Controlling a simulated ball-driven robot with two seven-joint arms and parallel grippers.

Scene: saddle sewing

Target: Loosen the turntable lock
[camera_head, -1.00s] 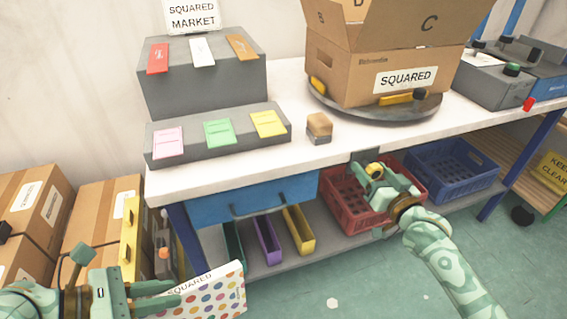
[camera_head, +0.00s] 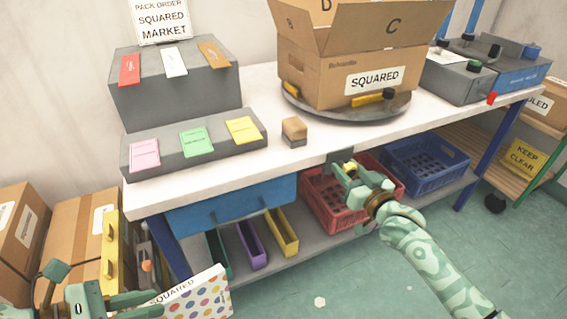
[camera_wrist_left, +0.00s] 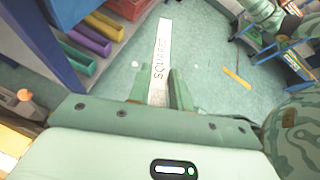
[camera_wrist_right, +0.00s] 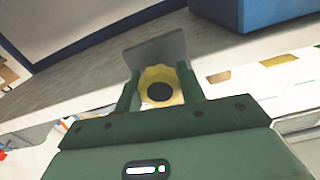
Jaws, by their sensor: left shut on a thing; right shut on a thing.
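The turntable (camera_head: 300,98) is a round grey plate on the white workbench, with an open cardboard box (camera_head: 335,82) on it. Below the bench's front edge, a grey bracket (camera_head: 340,156) carries a yellow knob with a dark centre (camera_wrist_right: 160,88), which looks like the turntable lock. My right gripper (camera_wrist_right: 158,92) is shut on this knob, one finger on each side. In the head view the right gripper (camera_head: 352,176) partly covers it. My left gripper (camera_head: 150,299) is shut on a flat white polka-dot box (camera_head: 200,298) marked SQUARED, low at the bench's front left; it also shows in the left wrist view (camera_wrist_left: 160,60).
A red crate (camera_head: 322,200) and a blue crate (camera_head: 425,165) sit on the lower shelf behind and beside the right gripper. A blue drawer (camera_head: 235,203) hangs under the bench. Cardboard boxes (camera_head: 75,235) stand at left.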

